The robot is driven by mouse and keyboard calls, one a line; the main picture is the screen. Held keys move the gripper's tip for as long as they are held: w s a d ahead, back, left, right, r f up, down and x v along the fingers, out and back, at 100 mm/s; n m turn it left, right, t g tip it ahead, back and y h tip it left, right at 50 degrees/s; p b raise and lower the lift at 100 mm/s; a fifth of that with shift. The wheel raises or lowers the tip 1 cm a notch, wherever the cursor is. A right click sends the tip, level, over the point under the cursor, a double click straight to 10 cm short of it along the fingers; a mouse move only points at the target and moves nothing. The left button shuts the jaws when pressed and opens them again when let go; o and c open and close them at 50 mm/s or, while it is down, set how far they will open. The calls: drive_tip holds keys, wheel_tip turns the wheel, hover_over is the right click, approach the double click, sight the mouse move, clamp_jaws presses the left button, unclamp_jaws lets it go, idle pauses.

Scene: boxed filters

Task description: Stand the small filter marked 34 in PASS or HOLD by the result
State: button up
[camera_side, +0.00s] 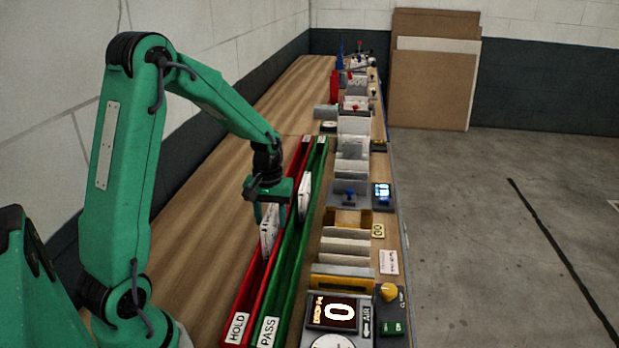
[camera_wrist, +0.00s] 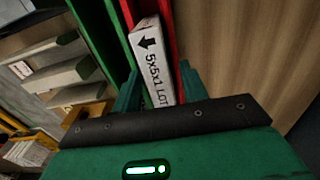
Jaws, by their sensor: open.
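The red HOLD trough (camera_side: 254,296) and the green PASS trough (camera_side: 288,290) run side by side along the bench. A thin white filter (camera_side: 268,238) stands in HOLD, below my gripper (camera_side: 270,212). In the wrist view this filter (camera_wrist: 151,62) shows a black arrow and "5x5x1 LOT" on its edge. It stands between red walls. My gripper (camera_wrist: 158,88) is open, with one finger on each side of the filter. Another white filter (camera_side: 304,196) stands in PASS, farther along. I cannot read a 34 on either filter.
Right of the troughs are a lit display (camera_side: 332,312) reading 0, a dial gauge (camera_side: 333,342), a yellow knob (camera_side: 389,292) and a yellow rack (camera_side: 342,283) with pale panels. More devices line the bench behind. The wood left of HOLD (camera_side: 205,215) is clear.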

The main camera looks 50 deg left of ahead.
wheel_tip(320, 180, up, 11)
drive_tip(key=shift+f, duration=0.1)
idle(0.4)
drive_tip(key=shift+d, duration=0.1)
idle(0.4)
drive_tip(key=s+d+r+m+t, duration=0.2)
drive_tip(key=s+d+r+m, duration=0.1)
drive_tip(key=s+d, duration=0.4)
drive_tip(key=s+d+r+m+t, duration=0.3)
drive_tip(key=s+d+m, duration=0.3)
drive_tip(key=s+d, duration=0.1)
drive_tip(key=shift+s+d+t, duration=0.2)
drive_tip(key=shift+d+t, duration=0.1)
drive_tip(key=shift+d, duration=0.35)
idle(0.7)
